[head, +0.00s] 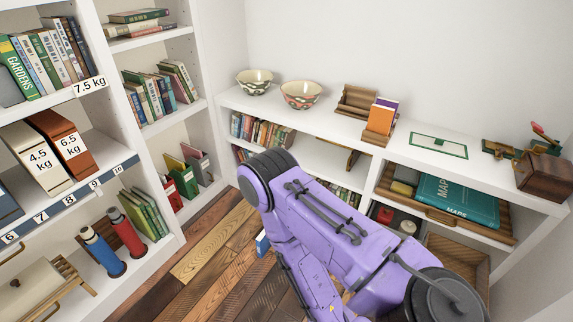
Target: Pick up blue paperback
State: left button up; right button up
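A small blue item (262,243) shows low down, just left of my purple arm, in front of the plank floor. Most of it is hidden behind the arm, so I cannot tell if it is the blue paperback or whether anything holds it. Several books with blue or bluish spines stand on the left shelves, but none is clearly the blue paperback. My purple arm comes in from the lower right and fills the lower middle. Neither gripper shows.
The left bookcase holds books, weight-marked boxes (36,155) and blue and red bottles (103,251). The low back shelf carries two bowls (300,94), a wooden holder with an orange-and-purple book (382,116), and a wooden box (543,175). Plank floor (205,262) is open left of my arm.

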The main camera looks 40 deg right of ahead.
aim_at(263, 244)
jog(key=z, duration=0.95)
jog(key=i, duration=1)
jog(key=z, duration=0.95)
jog(key=i, duration=0.55)
